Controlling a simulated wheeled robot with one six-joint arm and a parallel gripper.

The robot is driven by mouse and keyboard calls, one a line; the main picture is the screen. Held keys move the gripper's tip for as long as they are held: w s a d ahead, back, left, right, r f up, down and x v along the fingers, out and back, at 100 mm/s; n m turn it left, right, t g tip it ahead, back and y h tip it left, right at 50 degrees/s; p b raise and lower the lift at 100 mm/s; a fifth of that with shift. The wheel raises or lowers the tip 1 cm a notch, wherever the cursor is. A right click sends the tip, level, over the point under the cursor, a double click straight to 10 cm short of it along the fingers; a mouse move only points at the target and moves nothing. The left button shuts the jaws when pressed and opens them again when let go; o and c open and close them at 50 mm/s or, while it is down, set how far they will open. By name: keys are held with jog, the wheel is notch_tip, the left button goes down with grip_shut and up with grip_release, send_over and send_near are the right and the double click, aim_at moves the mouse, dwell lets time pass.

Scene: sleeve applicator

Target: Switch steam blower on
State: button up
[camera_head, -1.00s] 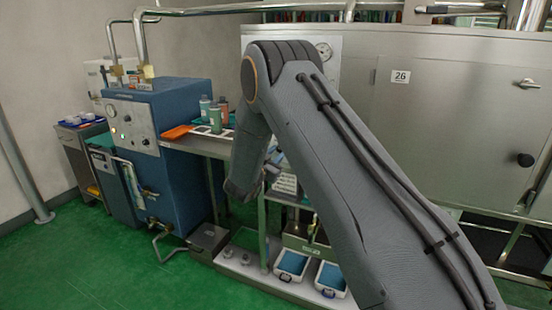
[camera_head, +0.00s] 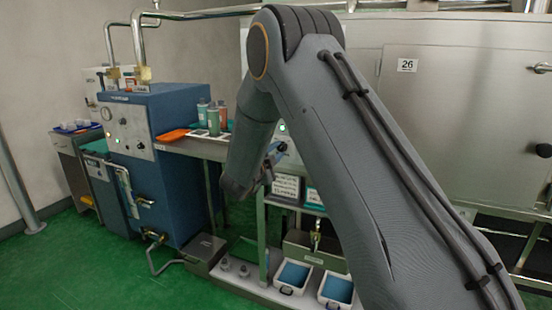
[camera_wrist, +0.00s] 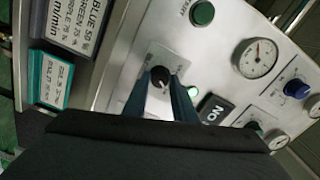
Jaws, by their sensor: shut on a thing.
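A metal control panel (camera_wrist: 225,30) fills the upper part of the wrist view, tilted in the picture. On it is a black rotary knob (camera_wrist: 160,75) with a pale pointer mark. My gripper (camera_wrist: 163,85) has its two blue fingers shut on this knob, one on each side. The knob's label is partly covered and I cannot read it. A lit green lamp (camera_wrist: 192,91) is just right of the fingers. In the head view my gripper (camera_head: 275,152) is at the panel's lower left, below a lit green light (camera_head: 282,128); the knob is hidden there.
Printed cards stand at left. A blue machine (camera_head: 170,115) and a shelf with bottles (camera_head: 214,120) are left of my arm.

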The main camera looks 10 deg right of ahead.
jog(key=shift+a+m+b, duration=0.15)
jog(key=shift+m+b, duration=0.8)
jog(key=shift+m, duration=0.15)
jog(key=o, duration=1)
jog(key=shift+o, duration=0.2)
jog(key=b+v, duration=0.1)
jog(key=v, duration=0.6)
jog(key=shift+s, duration=0.3)
jog(key=shift+a, duration=0.15)
